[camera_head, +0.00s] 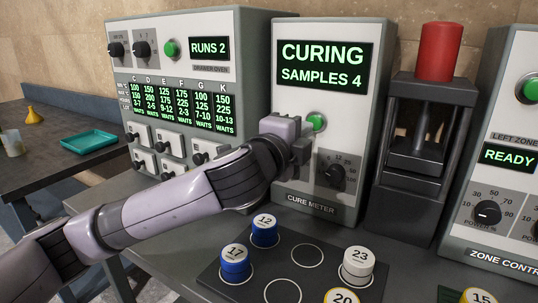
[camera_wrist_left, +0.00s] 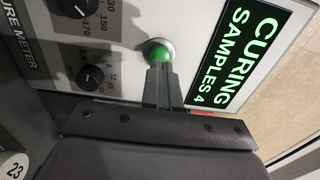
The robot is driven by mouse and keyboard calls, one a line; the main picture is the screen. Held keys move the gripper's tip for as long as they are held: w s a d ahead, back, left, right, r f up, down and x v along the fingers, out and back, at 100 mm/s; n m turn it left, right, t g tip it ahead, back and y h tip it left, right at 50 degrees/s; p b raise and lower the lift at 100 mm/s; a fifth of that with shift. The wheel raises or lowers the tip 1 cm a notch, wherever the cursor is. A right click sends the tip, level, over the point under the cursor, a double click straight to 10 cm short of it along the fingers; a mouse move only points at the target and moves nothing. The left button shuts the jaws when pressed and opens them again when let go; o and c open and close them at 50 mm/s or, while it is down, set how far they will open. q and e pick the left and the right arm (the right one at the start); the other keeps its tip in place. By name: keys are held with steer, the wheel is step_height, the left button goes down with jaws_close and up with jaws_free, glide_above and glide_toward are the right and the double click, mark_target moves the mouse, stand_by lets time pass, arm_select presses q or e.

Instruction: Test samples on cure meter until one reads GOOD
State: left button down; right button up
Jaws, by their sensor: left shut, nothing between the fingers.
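The cure meter (camera_head: 352,190) stands at the middle back, and its screen (camera_head: 321,65) reads CURING, SAMPLES 4. My left gripper (camera_head: 306,133) is shut and empty at its green button (camera_head: 317,122). In the left wrist view the shut fingertips (camera_wrist_left: 160,66) are at the green button (camera_wrist_left: 159,52); I cannot tell whether it is pressed in. Blue samples 12 (camera_head: 265,232) and 17 (camera_head: 235,264) and white sample 23 (camera_head: 357,266) stand on the dark sample tray (camera_head: 309,282). Yellow-marked sample 20 (camera_head: 341,297) is cut by the lower edge. My right gripper is not in view.
A grey panel (camera_head: 190,25) showing RUNS 2 and a table of values stands left of the meter. A press with a red cylinder (camera_head: 439,52) stands to its right, then a zone control unit (camera_head: 512,240) reading READY. A teal tray (camera_head: 89,141) lies on the left table.

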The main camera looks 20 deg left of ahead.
arm_select(q)
steer(key=s+a, duration=0.2)
steer(key=s, duration=0.8)
steer(key=shift+b, duration=0.4)
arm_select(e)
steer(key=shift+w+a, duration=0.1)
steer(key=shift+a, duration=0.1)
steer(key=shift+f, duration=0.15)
